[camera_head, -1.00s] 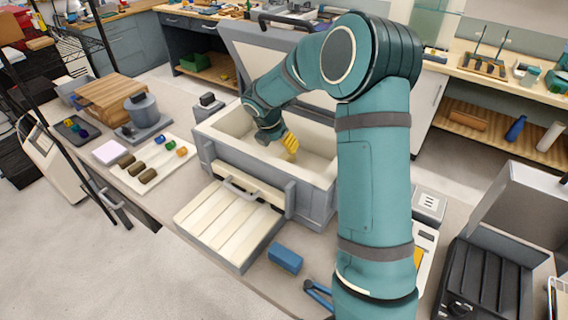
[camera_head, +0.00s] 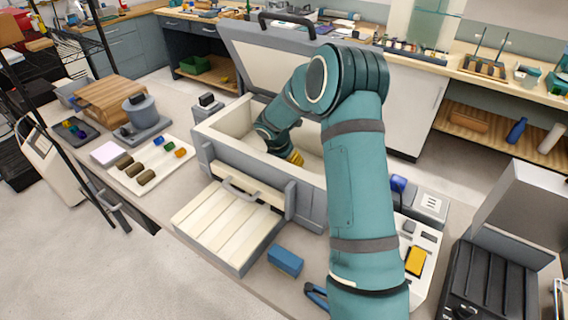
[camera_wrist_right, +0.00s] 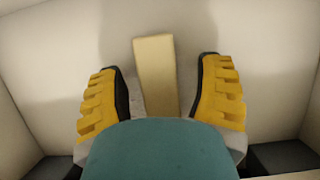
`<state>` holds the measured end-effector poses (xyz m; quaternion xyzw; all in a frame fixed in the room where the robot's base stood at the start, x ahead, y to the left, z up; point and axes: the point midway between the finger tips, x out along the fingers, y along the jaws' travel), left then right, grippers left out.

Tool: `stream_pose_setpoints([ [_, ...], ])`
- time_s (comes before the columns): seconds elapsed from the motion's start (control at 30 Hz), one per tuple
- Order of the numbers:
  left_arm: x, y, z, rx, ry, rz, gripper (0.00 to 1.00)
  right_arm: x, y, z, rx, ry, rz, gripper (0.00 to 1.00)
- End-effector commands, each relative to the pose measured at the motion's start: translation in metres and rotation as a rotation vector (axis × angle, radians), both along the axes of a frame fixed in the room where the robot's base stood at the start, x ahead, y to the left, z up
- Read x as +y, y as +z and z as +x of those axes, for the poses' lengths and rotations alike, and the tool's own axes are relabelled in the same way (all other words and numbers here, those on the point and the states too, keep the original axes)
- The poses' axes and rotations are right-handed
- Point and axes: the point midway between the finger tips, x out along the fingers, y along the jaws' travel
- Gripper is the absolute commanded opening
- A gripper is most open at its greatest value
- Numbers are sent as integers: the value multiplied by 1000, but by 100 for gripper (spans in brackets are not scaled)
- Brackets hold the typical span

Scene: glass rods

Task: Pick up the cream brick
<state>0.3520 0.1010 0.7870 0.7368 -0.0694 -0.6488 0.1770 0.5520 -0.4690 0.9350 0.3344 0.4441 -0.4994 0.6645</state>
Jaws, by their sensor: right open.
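The cream brick (camera_wrist_right: 154,70) shows in the right wrist view as a pale, long block inside the cream-lined box. It lies between my right gripper's two yellow fingers, with a gap on each side. My right gripper (camera_wrist_right: 160,100) is open, and its palm hides the near end of the brick. In the head view my right gripper (camera_head: 294,158) is down inside the open box (camera_head: 222,123), and the brick is hidden there behind my arm and the box wall. My left gripper is not in view.
The box lid (camera_head: 262,62) stands open at the back. A slatted cream panel (camera_head: 228,222) juts out in front of the box. A blue block (camera_head: 285,260) lies on the bench before it. A white tray with dark cylinders (camera_head: 140,172) is at left.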

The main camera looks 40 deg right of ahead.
Motion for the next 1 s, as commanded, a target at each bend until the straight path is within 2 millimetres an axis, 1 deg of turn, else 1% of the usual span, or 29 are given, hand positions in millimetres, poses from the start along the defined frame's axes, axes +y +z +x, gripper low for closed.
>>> stream_pose_setpoints([
  [0.87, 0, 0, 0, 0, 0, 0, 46, 0, -4, 0, 0, 1, 0, 66],
  [0.9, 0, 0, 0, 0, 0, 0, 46, 0, -4, 0, 0, 1, 0, 68],
  [0.97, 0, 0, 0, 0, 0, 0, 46, 0, -4, 0, 0, 0, 0, 47],
  [1.0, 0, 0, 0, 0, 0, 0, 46, 0, -4, 0, 0, 0, 0, 33],
])
